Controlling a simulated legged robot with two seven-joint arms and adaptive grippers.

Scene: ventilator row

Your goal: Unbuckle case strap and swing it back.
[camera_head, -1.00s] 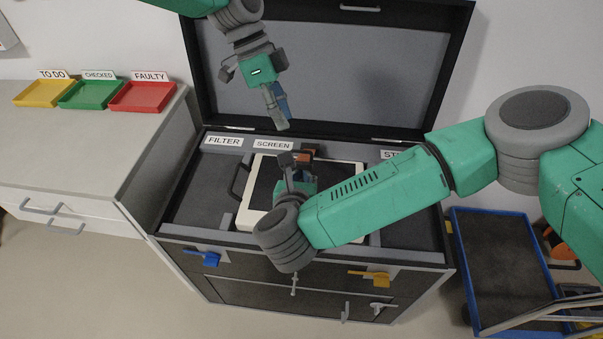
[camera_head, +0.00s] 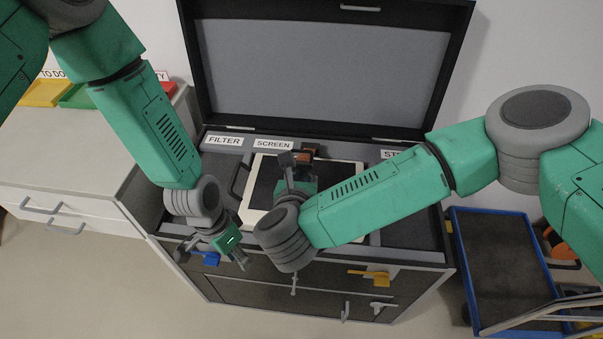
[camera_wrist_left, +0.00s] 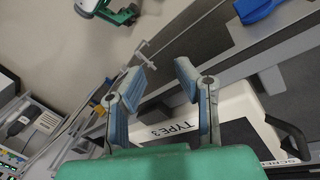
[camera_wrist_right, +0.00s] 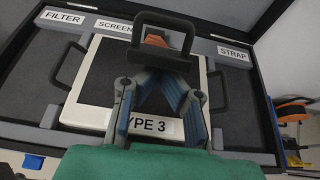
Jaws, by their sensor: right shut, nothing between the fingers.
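The open black case (camera_head: 413,226) holds a white-framed screen unit (camera_head: 247,212) marked TYPE 3. At the unit's far edge is a dark loop (camera_wrist_right: 187,38) with an orange part (camera_wrist_right: 157,37); I take it for the strap and its buckle, but cannot tell its fastening. My right gripper (camera_head: 292,165) is shut and empty, fingertips just below the loop in the right wrist view (camera_wrist_right: 158,78). My left gripper (camera_head: 240,264) is in front of the case's front edge, beside a blue latch (camera_head: 210,259); in the left wrist view (camera_wrist_left: 157,72) its fingers are apart and empty.
The case lid (camera_head: 320,75) stands open behind. A yellow latch (camera_head: 372,277) is on the front right. A counter (camera_head: 75,145) with yellow, green and red trays stands at left, partly covered by my left arm. A blue-rimmed cart (camera_head: 455,225) stands at right.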

